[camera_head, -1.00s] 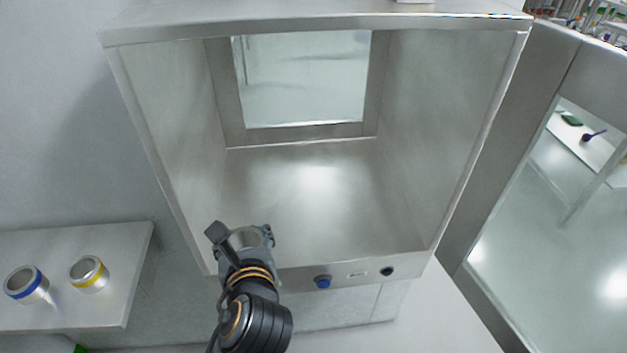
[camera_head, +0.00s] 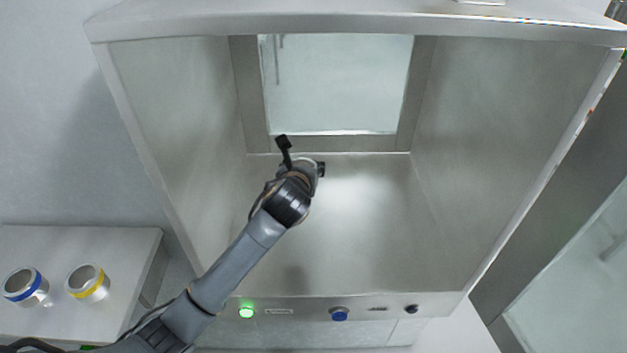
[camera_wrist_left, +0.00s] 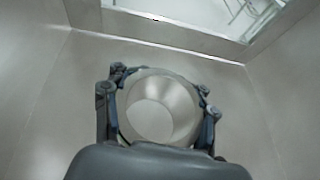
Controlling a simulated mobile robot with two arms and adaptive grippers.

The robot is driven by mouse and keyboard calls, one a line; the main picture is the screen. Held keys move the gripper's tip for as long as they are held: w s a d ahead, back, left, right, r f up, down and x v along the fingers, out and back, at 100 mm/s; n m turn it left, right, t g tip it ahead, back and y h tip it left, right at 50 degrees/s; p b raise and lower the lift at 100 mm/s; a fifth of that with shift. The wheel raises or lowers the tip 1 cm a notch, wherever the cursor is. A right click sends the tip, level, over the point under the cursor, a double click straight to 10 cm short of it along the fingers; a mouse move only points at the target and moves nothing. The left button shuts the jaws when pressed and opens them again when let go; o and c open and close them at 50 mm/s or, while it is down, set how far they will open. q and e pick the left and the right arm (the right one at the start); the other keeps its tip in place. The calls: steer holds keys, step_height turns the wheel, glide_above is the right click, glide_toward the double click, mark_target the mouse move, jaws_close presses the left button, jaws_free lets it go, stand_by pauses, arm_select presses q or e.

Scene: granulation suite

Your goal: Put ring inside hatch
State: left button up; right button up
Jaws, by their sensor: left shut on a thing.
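The hatch (camera_head: 370,240) is an open steel box with a window in its back wall. My left arm reaches into it from the lower left. My left gripper (camera_head: 308,168) is inside the hatch, toward the back and left of the middle, above or near its floor. In the left wrist view the gripper (camera_wrist_left: 158,100) is shut on a round metal ring (camera_wrist_left: 165,105), one finger on each side. In the head view the gripper mostly hides this ring. I cannot tell whether it touches the floor. My right gripper is not in view.
A steel shelf (camera_head: 110,240) at the left bears a blue-banded ring (camera_head: 25,286) and a yellow-banded ring (camera_head: 87,282). The front sill has a lit green button (camera_head: 246,312) and a blue button (camera_head: 339,314). The hatch's right half is clear.

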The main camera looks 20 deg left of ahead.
arm_select(q)
steer(key=w+f, duration=0.4)
steer(key=shift+w+d+f, duration=0.15)
steer(key=shift+w+f, duration=0.05)
steer(key=shift+f, duration=0.2)
steer(key=shift+w+f, duration=0.4)
steer(key=shift+f, duration=0.05)
steer(key=shift+w+f, duration=0.1)
steer(key=shift+f, duration=1.55)
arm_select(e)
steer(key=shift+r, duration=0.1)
arm_select(q)
steer(key=o, duration=1.6)
steer(key=shift+f, duration=0.15)
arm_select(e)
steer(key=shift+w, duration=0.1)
arm_select(q)
steer(key=shift+s+d+r, duration=0.1)
steer(key=shift+s+r, duration=0.2)
steer(key=shift+s, duration=0.15)
steer(key=v, duration=1.1)
steer(key=shift+s, duration=0.1)
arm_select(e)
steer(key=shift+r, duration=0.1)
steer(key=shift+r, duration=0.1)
